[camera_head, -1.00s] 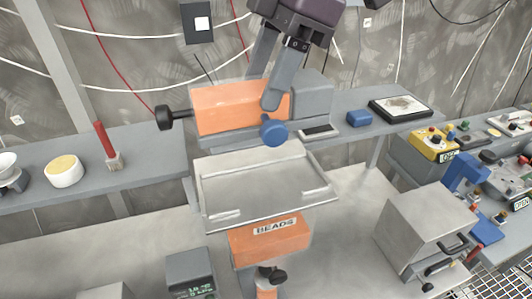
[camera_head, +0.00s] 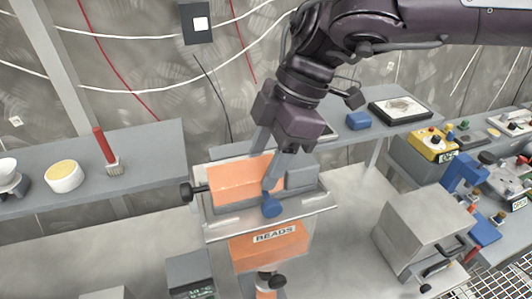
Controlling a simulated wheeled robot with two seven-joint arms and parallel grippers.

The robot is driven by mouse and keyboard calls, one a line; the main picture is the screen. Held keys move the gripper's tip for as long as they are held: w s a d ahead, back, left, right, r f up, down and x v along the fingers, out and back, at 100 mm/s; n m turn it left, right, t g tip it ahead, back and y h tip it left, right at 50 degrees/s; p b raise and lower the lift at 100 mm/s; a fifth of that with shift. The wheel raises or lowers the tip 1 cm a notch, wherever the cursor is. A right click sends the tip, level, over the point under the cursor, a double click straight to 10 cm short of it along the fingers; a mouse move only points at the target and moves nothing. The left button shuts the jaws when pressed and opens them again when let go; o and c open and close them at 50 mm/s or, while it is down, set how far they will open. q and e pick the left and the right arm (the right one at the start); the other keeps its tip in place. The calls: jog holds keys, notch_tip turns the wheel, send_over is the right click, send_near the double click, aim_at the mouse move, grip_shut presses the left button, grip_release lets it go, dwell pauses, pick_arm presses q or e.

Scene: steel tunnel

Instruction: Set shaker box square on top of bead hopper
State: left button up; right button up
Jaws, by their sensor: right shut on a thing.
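The shaker box (camera_head: 228,186) is an orange box with a grey block at its right end, a black knob at its left and a blue knob low at its front. The bead hopper (camera_head: 252,248) is orange below, marked BEADS, with a wide grey metal tray on top. The box is at the tray, its long side roughly along the tray's length. I cannot tell whether its underside touches the tray. My right gripper (camera_head: 269,160) comes from above and is shut on the box, one finger across its front face. My left gripper is not in view.
A grey shelf (camera_head: 150,148) behind holds a red-handled brush (camera_head: 106,147) and a white bowl (camera_head: 64,177). A small display unit (camera_head: 189,270) stands front left. A grey metal box (camera_head: 425,228) stands to the right. A blue block (camera_head: 358,120) lies on the shelf.

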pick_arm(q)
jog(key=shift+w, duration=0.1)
pick_arm(e)
jog(key=o, duration=0.9)
jog(key=shift+s+f, duration=0.1)
jog(key=o, duration=0.4)
pick_arm(q)
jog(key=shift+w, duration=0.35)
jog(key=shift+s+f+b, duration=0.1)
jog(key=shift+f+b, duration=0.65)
jog(key=shift+b, duration=0.05)
pick_arm(e)
jog(key=v, duration=1.2)
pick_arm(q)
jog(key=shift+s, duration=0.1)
